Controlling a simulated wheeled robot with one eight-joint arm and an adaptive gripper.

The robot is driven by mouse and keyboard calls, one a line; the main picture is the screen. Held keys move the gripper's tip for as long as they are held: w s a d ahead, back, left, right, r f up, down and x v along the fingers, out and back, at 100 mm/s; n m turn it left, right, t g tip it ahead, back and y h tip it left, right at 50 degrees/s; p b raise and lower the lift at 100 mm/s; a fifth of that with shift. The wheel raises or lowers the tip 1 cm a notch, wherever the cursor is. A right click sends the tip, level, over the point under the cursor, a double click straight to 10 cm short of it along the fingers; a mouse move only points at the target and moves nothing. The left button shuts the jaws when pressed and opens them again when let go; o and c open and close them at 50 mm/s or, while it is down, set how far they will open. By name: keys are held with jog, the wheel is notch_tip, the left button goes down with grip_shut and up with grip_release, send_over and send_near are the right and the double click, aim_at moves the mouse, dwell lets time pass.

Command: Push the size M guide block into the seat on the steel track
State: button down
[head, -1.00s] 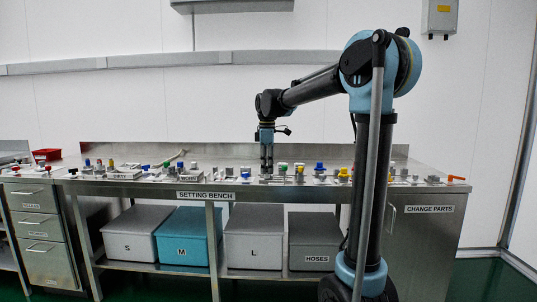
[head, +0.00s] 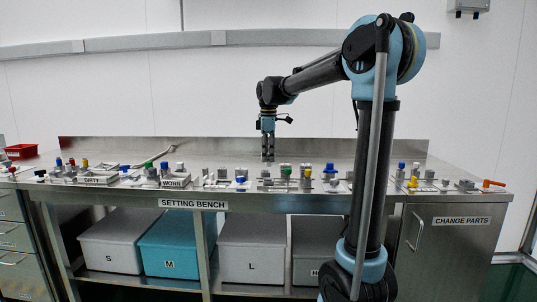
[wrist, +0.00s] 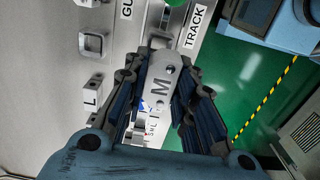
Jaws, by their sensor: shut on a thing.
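In the wrist view, my gripper (wrist: 160,98) is shut on a pale grey guide block marked M (wrist: 160,88), with the dark fingers on both sides of it. In the head view, my gripper (head: 268,154) hangs pointing down over the middle of the bench; the block is too small to make out there. A TRACK label (wrist: 193,27) shows just beyond the block in the wrist view, beside grey metal. I cannot tell the seat apart; the block and fingers cover part of that area.
A block marked L (wrist: 90,103) and a square-holed metal piece (wrist: 92,44) lie to the left in the wrist view. Several fittings with coloured knobs line the setting bench (head: 300,206). A red bin (head: 20,151) stands far left.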

jog(key=shift+w+f, duration=0.2)
jog(key=shift+f, duration=3.6)
jog(key=c, duration=1.2)
grip_release()
jog(key=shift+c, duration=0.2)
